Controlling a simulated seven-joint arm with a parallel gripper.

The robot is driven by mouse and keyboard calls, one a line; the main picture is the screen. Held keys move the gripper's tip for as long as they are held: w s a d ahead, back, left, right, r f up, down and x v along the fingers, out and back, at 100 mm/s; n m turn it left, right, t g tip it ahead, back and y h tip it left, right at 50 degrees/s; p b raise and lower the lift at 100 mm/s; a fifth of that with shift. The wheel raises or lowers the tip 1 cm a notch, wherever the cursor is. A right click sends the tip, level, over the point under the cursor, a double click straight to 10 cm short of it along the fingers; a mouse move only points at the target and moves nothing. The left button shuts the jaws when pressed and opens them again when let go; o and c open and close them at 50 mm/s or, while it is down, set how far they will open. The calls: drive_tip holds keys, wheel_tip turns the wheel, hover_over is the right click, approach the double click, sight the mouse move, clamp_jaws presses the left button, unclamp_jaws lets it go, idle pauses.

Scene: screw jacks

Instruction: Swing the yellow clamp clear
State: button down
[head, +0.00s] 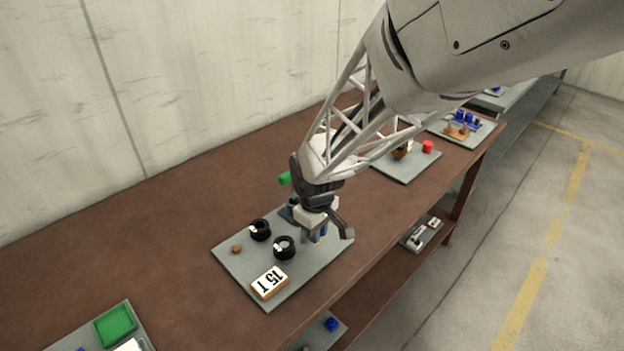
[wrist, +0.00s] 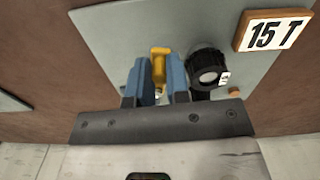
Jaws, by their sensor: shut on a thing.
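The yellow clamp (wrist: 158,66) shows in the wrist view as a narrow upright piece between the two blue fingers of my gripper (wrist: 158,80). My gripper is shut on it. In the head view my gripper (head: 316,236) is low over the right part of a grey plate (head: 252,262). There the clamp is mostly hidden by the fingers and wrist. How the clamp joins the plate cannot be seen.
Black round knobs (head: 284,247) stand left of my gripper on the plate; one (wrist: 207,70) is close beside the right finger in the wrist view. A "15 T" block (head: 269,283) sits at the plate's front. Other plates (head: 408,164) lie along the brown bench (head: 160,238).

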drive_tip(key=shift+w+d+n, duration=0.2)
drive_tip(key=shift+n, duration=0.4)
drive_tip(key=shift+w+d+n, duration=0.15)
drive_tip(key=shift+d+n, duration=0.05)
drive_tip(key=shift+n, duration=0.4)
drive_tip(key=c, duration=1.1)
unclamp_jaws()
drive_tip(key=shift+r, duration=0.1)
wheel_tip(320, 180, up, 8)
